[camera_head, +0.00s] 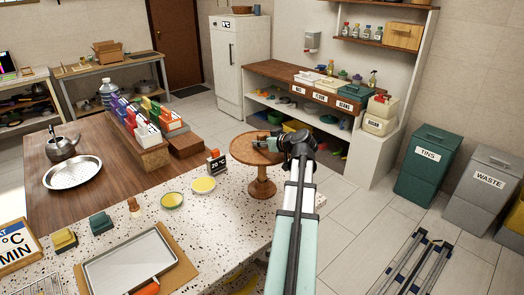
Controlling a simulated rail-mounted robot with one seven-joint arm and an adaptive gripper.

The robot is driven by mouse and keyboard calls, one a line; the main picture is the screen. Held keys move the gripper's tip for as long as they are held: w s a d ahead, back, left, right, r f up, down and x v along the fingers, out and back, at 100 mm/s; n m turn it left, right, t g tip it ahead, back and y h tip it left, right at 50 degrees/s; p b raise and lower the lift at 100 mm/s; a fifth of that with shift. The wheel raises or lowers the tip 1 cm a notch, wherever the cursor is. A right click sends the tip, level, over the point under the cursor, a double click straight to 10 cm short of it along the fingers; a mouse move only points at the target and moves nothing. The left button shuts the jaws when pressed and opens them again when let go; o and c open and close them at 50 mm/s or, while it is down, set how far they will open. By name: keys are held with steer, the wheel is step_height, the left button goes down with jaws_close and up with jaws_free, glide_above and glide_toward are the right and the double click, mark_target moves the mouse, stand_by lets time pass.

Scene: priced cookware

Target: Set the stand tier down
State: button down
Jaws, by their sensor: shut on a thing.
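The stand tier (243,149) is a round brown wooden top on a turned pedestal with a round foot. It is upright near the right edge of the speckled counter (225,228). My gripper (268,144) is over the right part of the wooden top, reaching in from the right, and is shut on the tier. The fingertips are small and dark here, and the exact contact is hard to make out. Whether the foot touches the counter I cannot tell.
A metal tray (130,265) lies at the front, near green and yellow blocks. A rack of colored boxes (148,125) is behind. Bins (430,165) stand right.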

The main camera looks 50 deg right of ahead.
mark_target(267, 149)
steer(key=shift+f+p, duration=0.5)
steer(key=shift+f, duration=1.2)
steer(key=shift+f+b, duration=0.6)
steer(key=shift+f, duration=0.25)
stand_by(3.0)
steer(key=c, duration=0.7)
jaws_free()
steer(key=shift+p, duration=0.3)
stand_by(1.0)
